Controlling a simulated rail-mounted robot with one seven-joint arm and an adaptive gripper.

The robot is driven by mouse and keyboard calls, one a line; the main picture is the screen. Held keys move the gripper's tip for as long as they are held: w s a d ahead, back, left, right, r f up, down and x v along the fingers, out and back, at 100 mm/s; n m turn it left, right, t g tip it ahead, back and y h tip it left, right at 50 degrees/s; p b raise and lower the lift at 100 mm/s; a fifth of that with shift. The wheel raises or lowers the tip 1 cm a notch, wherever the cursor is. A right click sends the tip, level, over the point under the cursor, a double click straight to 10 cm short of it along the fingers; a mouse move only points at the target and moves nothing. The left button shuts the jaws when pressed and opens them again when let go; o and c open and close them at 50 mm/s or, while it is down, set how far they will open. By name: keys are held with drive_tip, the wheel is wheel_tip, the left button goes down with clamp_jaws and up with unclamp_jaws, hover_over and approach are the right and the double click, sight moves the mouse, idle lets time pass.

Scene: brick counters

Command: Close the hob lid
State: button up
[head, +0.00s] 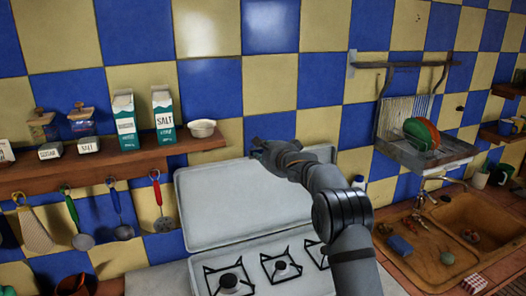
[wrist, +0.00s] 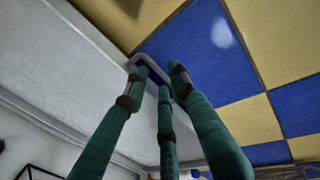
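The hob lid (head: 225,205) is a pale grey panel. It stands raised, leaning back toward the tiled wall behind the hob (head: 250,275), which has black pan supports. My gripper (head: 268,148) is at the lid's top edge, right of its middle in the head view. In the wrist view, the lid (wrist: 85,75) fills the left side. Its rounded rim runs by the fingertips of my gripper (wrist: 160,72). The three teal fingers are spread apart, with nothing clearly clamped between them. I cannot tell whether the tips touch the rim.
A wooden shelf (head: 100,166) with cartons, jars and a white bowl (head: 202,128) is to the left, with utensils hanging below it. A dish rack (head: 425,150) is on the wall to the right, above a sink (head: 470,230). Blue and yellow tiles (head: 270,80) back everything.

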clamp_jaws()
idle(0.6)
